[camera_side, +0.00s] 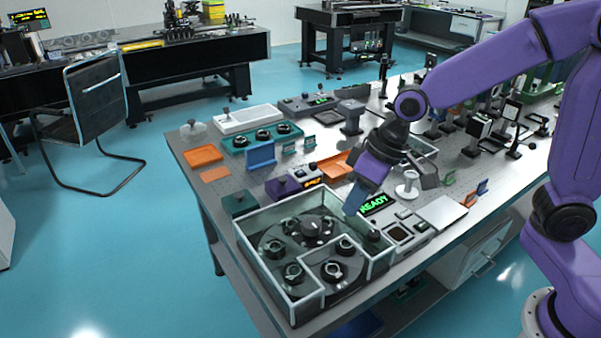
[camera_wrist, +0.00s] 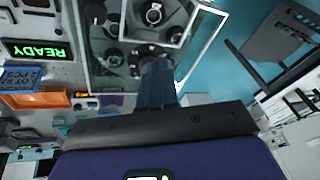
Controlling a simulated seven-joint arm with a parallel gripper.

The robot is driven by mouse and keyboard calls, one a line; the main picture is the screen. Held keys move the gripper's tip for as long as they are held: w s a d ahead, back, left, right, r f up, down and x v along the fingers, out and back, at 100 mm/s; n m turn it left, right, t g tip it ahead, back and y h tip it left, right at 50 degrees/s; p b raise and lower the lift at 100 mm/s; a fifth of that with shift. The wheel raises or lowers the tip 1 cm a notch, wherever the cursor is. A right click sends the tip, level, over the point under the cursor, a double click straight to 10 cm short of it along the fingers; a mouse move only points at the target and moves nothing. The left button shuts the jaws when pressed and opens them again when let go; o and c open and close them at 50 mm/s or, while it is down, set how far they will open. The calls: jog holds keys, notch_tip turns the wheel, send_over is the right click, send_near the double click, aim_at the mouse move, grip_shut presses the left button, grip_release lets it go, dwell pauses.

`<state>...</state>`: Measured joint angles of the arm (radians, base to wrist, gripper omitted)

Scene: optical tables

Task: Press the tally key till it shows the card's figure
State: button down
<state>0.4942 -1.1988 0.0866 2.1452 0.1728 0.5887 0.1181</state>
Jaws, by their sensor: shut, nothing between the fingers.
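My gripper (camera_side: 350,208) is shut and empty, its blue fingers pointing down near the right rear of a glass-walled case (camera_side: 250,256). In the wrist view the shut fingers (camera_wrist: 157,68) lie over the case's edge area. A small box with a lit orange display (camera_side: 313,182) stands behind the case, apart from my gripper; its figure is too small to read. A blue card (camera_wrist: 20,78) with dark, upside-down lettering shows at the left of the wrist view; I cannot read its figure surely. I cannot tell for certain which knob is the tally key.
A green READY sign (camera_side: 375,204) stands right of my fingers, beside a console with dark buttons (camera_side: 402,232). The case holds several dark round fixtures. A green tray (camera_side: 262,138), orange trays (camera_side: 203,155) and optical mounts crowd the table behind.

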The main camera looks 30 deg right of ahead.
jog(key=w+a+m+t, duration=0.1)
jog(key=w+m+t, duration=0.15)
jog(key=w, duration=0.85)
jog(key=m+t+h, duration=0.2)
jog(key=m+t, duration=0.3)
jog(key=m, duration=0.6)
send_over(303, 173)
jog(key=shift+n+g, duration=0.25)
jog(key=shift+f, duration=2.5)
jog(key=shift+f, duration=0.1)
jog(key=shift+f, duration=4.35)
jog(key=shift+f, duration=0.2)
jog(key=shift+f, duration=0.2)
